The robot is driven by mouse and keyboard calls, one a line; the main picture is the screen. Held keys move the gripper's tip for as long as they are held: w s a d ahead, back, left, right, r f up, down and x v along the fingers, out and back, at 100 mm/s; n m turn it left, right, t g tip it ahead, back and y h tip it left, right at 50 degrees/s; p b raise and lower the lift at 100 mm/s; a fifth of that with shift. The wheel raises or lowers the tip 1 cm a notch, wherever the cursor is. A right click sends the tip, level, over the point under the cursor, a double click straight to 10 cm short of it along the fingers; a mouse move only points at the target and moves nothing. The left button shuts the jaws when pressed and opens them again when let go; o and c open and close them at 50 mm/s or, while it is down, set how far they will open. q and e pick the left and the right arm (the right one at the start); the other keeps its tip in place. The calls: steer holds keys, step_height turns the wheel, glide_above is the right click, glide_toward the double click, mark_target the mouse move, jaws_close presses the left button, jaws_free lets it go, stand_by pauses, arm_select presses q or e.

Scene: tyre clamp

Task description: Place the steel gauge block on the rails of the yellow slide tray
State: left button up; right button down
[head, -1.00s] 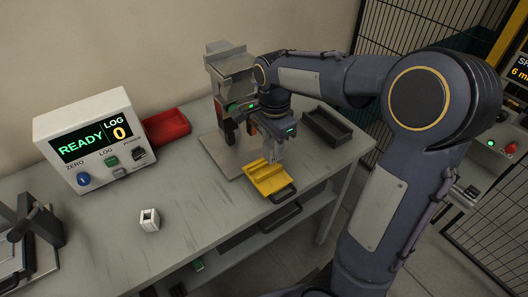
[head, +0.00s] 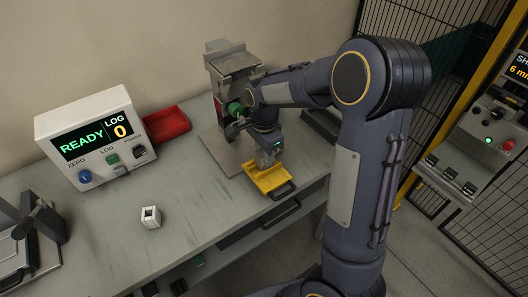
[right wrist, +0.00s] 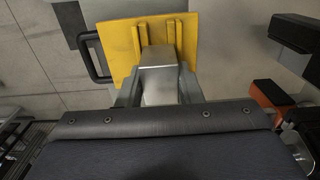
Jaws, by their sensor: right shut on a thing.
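The yellow slide tray (head: 262,183) sits at the front edge of the bench by the press stand, its dark handle toward the front. Its raised yellow rails show in the right wrist view (right wrist: 116,42). My right gripper (head: 268,160) is over the tray. In the right wrist view the steel gauge block (right wrist: 158,78) is between the fingers of my right gripper (right wrist: 158,90), which is shut on it. The block's far end overlaps the rails in that view; I cannot tell whether it touches them. My left gripper is not in view.
A grey press stand (head: 228,75) rises behind the tray. A dark bin (head: 322,124) is partly hidden by my right arm. A readout box (head: 97,135), a red bin (head: 166,124) and a small pale block (head: 150,217) stand to the left.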

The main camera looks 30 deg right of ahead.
steer(key=c, duration=1)
jaws_free()
step_height(320, 180, up, 12)
steer(key=s+a+f+n+t+y, duration=0.1)
steer(key=s+a+n+t, duration=0.1)
steer(key=s+n, duration=0.3)
steer(key=s+a+f+n+t+y, duration=0.1)
steer(key=s+a+n, duration=0.2)
steer(key=s, duration=0.6)
steer(key=s+a+f+n+t+y, duration=0.1)
steer(key=s+a+n+t, duration=0.1)
steer(key=s+n, duration=0.5)
steer(key=shift+s+a+n+t+y, duration=0.2)
steer(key=shift+s+n+t+y, duration=0.15)
steer(key=shift+s, duration=0.25)
